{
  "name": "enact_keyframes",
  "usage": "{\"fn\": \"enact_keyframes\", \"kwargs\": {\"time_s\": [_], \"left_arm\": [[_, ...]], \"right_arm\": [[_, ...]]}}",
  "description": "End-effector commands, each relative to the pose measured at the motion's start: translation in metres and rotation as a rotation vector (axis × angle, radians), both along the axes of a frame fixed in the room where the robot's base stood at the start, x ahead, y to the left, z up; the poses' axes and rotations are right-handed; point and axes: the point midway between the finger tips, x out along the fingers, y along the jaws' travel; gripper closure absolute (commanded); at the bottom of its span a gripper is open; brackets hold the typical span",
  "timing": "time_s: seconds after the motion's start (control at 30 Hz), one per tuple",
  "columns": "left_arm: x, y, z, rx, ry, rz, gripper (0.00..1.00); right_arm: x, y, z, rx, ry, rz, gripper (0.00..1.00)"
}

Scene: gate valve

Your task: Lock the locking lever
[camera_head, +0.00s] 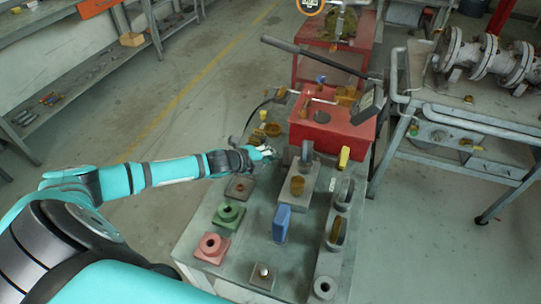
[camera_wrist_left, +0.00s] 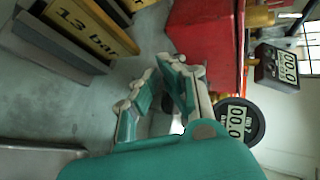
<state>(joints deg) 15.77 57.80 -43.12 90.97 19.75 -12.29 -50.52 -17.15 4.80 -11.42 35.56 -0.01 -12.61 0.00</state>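My left gripper (camera_head: 262,153) reaches in from the left over the grey bench top, left of the grey block with the brass round part (camera_head: 297,186). In the left wrist view its teal and grey fingers (camera_wrist_left: 158,88) are spread, with grey floor showing between them and nothing held. I cannot tell for sure which part is the locking lever. A small yellow lever-like part (camera_head: 344,157) stands upright at the right, in front of the red box, apart from my gripper. Another small yellow piece (camera_head: 263,115) stands behind my gripper. My right gripper is not in view.
A red box (camera_head: 335,125) with a long dark bar stands behind. A blue upright part (camera_head: 281,223), a green block (camera_head: 228,214) and a pink block (camera_head: 212,246) stand nearer. A dark digital gauge (camera_wrist_left: 238,122) shows close to the fingers. A metal-framed table (camera_head: 470,125) is at the right.

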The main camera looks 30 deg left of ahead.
Motion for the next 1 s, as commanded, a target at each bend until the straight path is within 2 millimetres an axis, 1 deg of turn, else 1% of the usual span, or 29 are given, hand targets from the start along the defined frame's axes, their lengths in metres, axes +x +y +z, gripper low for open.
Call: {"fn": "enact_keyframes", "kwargs": {"time_s": [0.03, 0.17, 0.27, 0.37, 0.47, 0.7, 0.9, 1.0], "left_arm": [[-0.005, -0.016, -0.004, -0.020, 0.003, -0.025, 1.00], [-0.006, -0.017, -0.004, -0.022, 0.004, -0.026, 1.00], [-0.007, -0.016, -0.005, -0.022, 0.004, -0.026, 1.00], [-0.011, -0.014, -0.003, -0.023, 0.008, -0.025, 1.00], [-0.022, -0.009, 0.001, -0.020, 0.010, -0.024, 1.00], [-0.056, 0.010, 0.025, -0.011, 0.010, -0.014, 1.00], [-0.078, 0.022, 0.040, -0.007, 0.009, -0.006, 1.00], [-0.086, 0.027, 0.044, -0.009, 0.010, 0.000, 1.00]], "right_arm": [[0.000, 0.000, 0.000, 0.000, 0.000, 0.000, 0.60], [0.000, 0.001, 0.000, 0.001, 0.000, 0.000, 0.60], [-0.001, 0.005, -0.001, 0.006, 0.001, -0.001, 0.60], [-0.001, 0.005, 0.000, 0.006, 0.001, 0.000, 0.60], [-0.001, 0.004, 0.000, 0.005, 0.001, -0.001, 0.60], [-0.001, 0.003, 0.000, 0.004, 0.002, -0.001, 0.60], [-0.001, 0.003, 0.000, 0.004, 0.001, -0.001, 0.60], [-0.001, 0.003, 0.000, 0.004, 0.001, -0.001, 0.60]]}}
